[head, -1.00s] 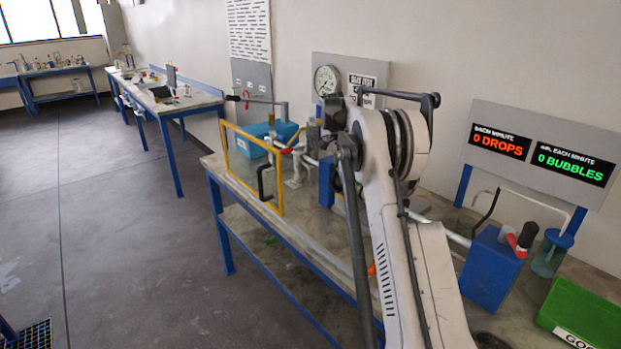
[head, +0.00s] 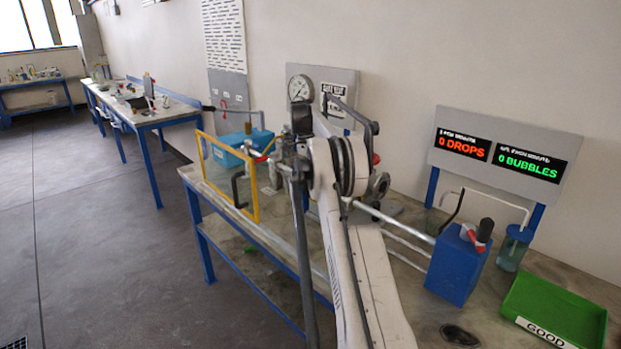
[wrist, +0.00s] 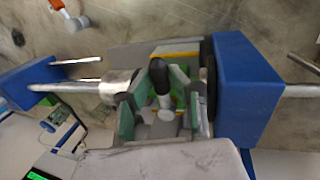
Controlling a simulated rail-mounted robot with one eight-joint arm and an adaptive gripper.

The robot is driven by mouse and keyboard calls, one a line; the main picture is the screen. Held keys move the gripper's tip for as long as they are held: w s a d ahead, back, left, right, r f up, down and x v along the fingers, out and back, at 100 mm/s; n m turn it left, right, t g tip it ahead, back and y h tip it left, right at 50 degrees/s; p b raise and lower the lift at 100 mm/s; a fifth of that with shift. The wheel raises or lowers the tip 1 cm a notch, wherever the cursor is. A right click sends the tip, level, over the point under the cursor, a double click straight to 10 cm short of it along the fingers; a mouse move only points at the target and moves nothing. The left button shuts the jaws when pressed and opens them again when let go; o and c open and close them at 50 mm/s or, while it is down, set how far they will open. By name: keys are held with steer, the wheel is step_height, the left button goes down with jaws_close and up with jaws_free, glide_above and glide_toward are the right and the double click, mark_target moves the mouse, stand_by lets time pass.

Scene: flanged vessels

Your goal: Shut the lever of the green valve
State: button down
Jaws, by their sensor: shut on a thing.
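In the wrist view, a lever with a black grip (wrist: 158,70) and a pale stem stands between the fingers of my gripper (wrist: 158,92). The fingers are close around it, with green surfaces beside them; I cannot clearly tell green finger pads from a green valve body. The jaws look shut on the lever, though the contact is partly hidden. A metal pipe fitting (wrist: 118,84) is just left, and a blue block (wrist: 248,90) with a dark flange is just right. In the head view my arm hides the gripper and this lever.
On the bench are a yellow frame (head: 256,190), a red-tipped lever (head: 265,150), a gauge (head: 299,88), a blue box (head: 458,265) and a green tray (head: 553,312). A display board (head: 505,150) reads 0 drops and 0 bubbles. An orange-handled part (wrist: 58,6) shows in the wrist view.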

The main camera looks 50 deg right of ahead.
steer(key=c, duration=1.6)
jaws_free()
step_height(320, 180, up, 10)
